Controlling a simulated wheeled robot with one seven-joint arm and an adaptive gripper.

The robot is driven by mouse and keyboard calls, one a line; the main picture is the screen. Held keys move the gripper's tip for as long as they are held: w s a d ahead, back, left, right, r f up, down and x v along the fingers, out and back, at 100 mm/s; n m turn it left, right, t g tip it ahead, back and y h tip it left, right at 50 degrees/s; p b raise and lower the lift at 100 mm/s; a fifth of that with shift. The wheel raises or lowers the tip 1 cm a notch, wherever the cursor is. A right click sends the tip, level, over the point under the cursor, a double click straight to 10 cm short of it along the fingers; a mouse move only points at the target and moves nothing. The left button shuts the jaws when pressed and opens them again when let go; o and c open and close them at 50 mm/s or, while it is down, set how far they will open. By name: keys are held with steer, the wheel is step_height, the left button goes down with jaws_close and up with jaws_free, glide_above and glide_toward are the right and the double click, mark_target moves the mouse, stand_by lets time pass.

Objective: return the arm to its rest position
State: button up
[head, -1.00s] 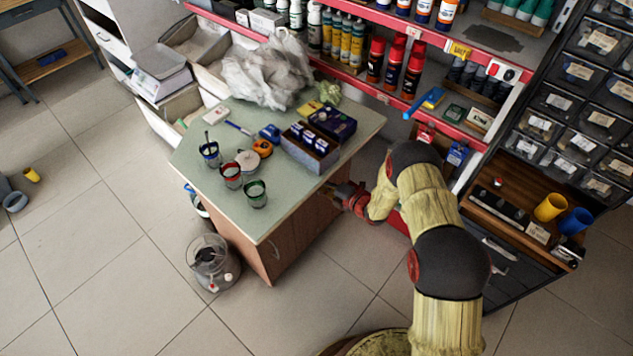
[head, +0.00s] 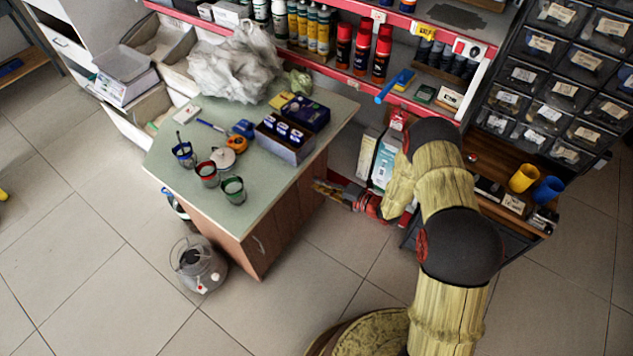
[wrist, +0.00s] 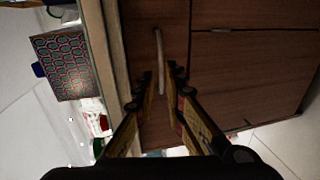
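My arm (head: 445,185) reaches up from the bottom right of the head view, bent at the elbow. My gripper (head: 322,188) points left, low beside the right side of the green-topped counter (head: 185,215). In the wrist view, my gripper (wrist: 161,72) has its two fingers apart with nothing held between them. The counter's brown front (wrist: 240,75) lies beyond the fingertips, with a pale curved handle (wrist: 160,60) seen through the gap. I cannot tell whether a fingertip touches the front.
The counter bears several cups, a tape measure (head: 236,143) and a dark box (head: 305,112). A red-edged shelf (head: 335,75) with bottles stands behind. A drawer rack (head: 560,85) is at right. A clear container (head: 198,265) stands on the floor. Floor at lower left is clear.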

stand_by(0.5)
steer(key=s+a+f+n+g+y, duration=0.1)
steer(key=s+a+n+g, duration=0.15)
steer(key=s+n, duration=0.3)
steer(key=s+a+f+n+g, duration=0.1)
steer(key=s+n+g, duration=0.2)
steer(key=s+n, duration=0.25)
steer(key=s+d+r+n+g+h, duration=0.1)
steer(key=s+r+n+g+h, duration=0.1)
steer(key=s+r+n+g, duration=0.8)
steer(key=s+d+r+n+t+h+p, duration=0.1)
steer(key=s+d+r+n+t+h, duration=0.2)
steer(key=s+d+r+n+h, duration=0.55)
steer(key=s+d+r+n+t+h, duration=0.1)
steer(key=s+d+r+n+t, duration=0.15)
steer(key=d+r+n, duration=0.7)
steer(key=s+a+r+n+t+h, duration=0.1)
steer(key=r+n+t, duration=0.1)
steer(key=r, duration=0.7)
steer(key=s+r+n+t, duration=0.2)
steer(key=r+t, duration=0.2)
steer(key=r, duration=0.5)
steer(key=shift+a+r+n+h+p, duration=0.2)
steer(key=shift+a+n+h+p, duration=0.1)
steer(key=shift+a+h+p, duration=0.1)
steer(key=shift+s, duration=0.1)
